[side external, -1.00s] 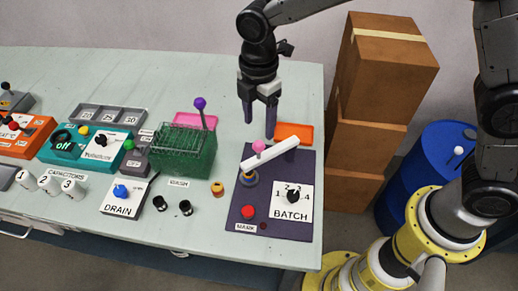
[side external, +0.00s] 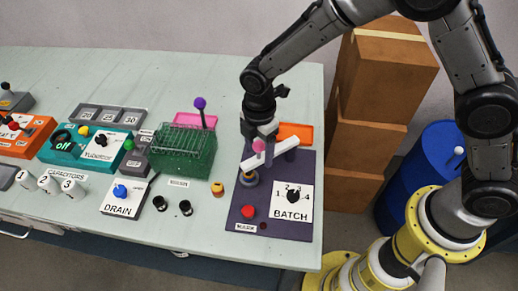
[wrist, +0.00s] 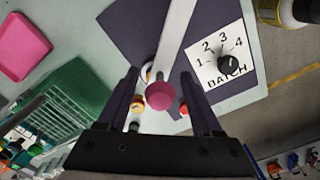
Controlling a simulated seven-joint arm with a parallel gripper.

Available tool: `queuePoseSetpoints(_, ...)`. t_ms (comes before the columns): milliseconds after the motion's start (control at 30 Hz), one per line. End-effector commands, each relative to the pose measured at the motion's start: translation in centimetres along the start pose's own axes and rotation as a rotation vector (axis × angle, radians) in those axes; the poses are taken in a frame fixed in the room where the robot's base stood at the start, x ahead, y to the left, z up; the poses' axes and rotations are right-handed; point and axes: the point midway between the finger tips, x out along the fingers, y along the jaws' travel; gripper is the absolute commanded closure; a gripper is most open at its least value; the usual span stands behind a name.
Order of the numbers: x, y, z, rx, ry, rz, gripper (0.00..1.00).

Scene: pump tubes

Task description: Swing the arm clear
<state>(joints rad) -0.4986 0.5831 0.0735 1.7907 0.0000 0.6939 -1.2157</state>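The white swing arm (side external: 285,149) with a pink knob (side external: 259,145) stands on the dark purple BATCH panel (side external: 272,222). The bar (wrist: 177,38) runs away from the knob (wrist: 160,96) in the wrist view. One end of the bar is over a yellow-rimmed round part (side external: 249,179). My gripper (wrist: 160,76) is open and points down, with one finger on each side of the knob and visible gaps between. In the side view my gripper (side external: 257,150) is low over the knob, its fingers partly hidden by the bar.
The BATCH dial (side external: 292,196) and a red button (side external: 248,211) are on the panel. A green rack (side external: 183,152) and a yellow-orange vial (side external: 218,188) stand to the left. An orange tray (side external: 297,132) lies behind. Brown boxes (side external: 370,130) stand beyond the table's right edge.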

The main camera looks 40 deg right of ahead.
Motion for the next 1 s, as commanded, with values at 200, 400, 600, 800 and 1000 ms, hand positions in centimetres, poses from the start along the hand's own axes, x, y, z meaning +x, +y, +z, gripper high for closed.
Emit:
queuePoseSetpoints(200, -0.02, -0.01, 0.0, 0.0, 0.0, 0.0, 0.72)
queuePoseSetpoints(400, -0.04, -0.01, 0.0, 0.0, 0.0, 0.0, 1.0)
queuePoseSetpoints(600, -0.05, -0.01, 0.0, 0.0, 0.0, 0.0, 1.0)
queuePoseSetpoints(800, -0.06, -0.01, 0.0, 0.0, 0.0, 0.0, 1.0)
queuePoseSetpoints(1000, -0.07, -0.01, 0.0, 0.0, 0.0, 0.0, 1.0)
